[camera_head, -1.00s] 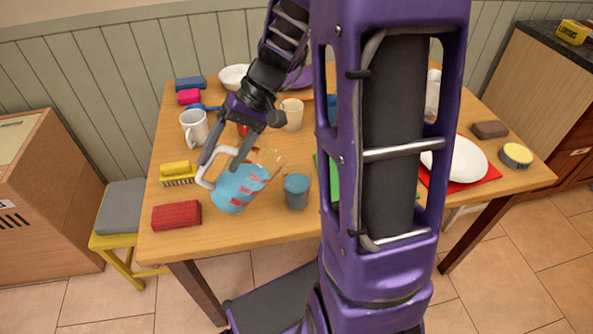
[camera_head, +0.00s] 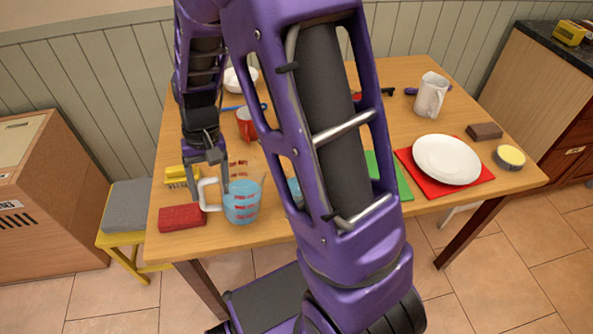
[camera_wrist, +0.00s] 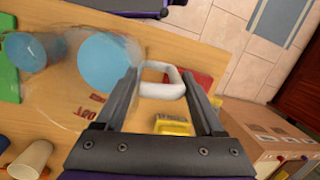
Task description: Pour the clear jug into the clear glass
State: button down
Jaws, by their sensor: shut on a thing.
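The clear jug (camera_head: 241,204) has red markings, a white handle (camera_head: 208,195) and blue liquid inside. It is nearly upright at the table's front left; I cannot tell whether it touches the table. My gripper (camera_head: 210,184) is shut on the handle, which shows between the fingers (camera_wrist: 160,80) in the wrist view. The jug's blue liquid (camera_wrist: 107,64) shows there too. The clear glass (camera_head: 294,190) holds blue liquid and stands right of the jug, mostly hidden behind my arm. In the wrist view the glass (camera_wrist: 38,50) is at the upper left.
A red block (camera_head: 182,217) and a yellow brush (camera_head: 178,176) lie left of the jug. A red mug (camera_head: 246,124) stands behind it. A white plate (camera_head: 447,159) on a red mat and a white pitcher (camera_head: 431,95) are at the right. My arm hides the table's middle.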

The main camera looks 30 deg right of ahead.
aim_at(205, 179)
jog(key=shift+a+f, duration=0.1)
jog(key=shift+a, duration=0.05)
notch_tip(205, 179, up, 4)
jog(key=p, duration=0.3)
dwell(0.7)
